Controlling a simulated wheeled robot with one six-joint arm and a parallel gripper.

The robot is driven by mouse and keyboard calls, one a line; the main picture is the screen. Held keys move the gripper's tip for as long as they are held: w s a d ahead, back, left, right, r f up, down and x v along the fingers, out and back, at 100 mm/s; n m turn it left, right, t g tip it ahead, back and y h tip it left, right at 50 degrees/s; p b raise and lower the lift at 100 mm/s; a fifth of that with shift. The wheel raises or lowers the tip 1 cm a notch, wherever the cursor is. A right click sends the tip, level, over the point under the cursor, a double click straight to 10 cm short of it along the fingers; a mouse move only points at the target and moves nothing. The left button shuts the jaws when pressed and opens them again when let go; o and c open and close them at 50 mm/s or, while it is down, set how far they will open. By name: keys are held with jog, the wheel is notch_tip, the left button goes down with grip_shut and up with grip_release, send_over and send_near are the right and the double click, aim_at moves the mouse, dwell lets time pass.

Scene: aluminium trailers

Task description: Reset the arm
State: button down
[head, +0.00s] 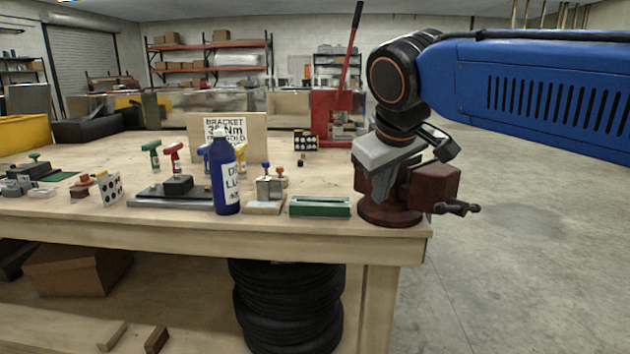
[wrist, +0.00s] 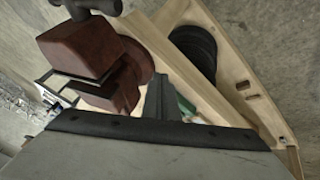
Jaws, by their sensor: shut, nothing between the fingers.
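My gripper (head: 378,190) hangs from my blue arm at the right end of the workbench, pointing down. Its grey fingers are shut and empty. In the head view they overlap the dark red vise (head: 433,186) bolted near the bench corner. I cannot tell from the head view whether they touch it. In the wrist view my shut fingers (wrist: 160,84) sit at the middle, with the vise (wrist: 84,50) to their upper left. A green block lies partly hidden just right of the fingers there.
On the wooden bench (head: 330,233) stand a blue bottle (head: 225,180), a green tray-like block (head: 320,207), a small clamp fixture (head: 269,188) and a bracket sign (head: 252,130). A red press (head: 333,115) stands behind. Black tires (head: 288,305) are below. Open concrete floor lies right.

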jog(key=s+d+f+m, duration=0.2)
jog(key=s+d+f, duration=0.3)
jog(key=f, duration=0.3)
jog(key=s+d+f+m+g, duration=0.1)
jog(key=s+d+f+m, duration=0.1)
jog(key=s+d+f, duration=0.4)
jog(key=s+d+f+m, duration=0.2)
jog(key=s+d+f, duration=0.3)
jog(key=s+f, duration=0.3)
notch_tip(320, 180, down, 3)
jog(key=shift+d+f, duration=0.1)
jog(key=shift+d, duration=0.1)
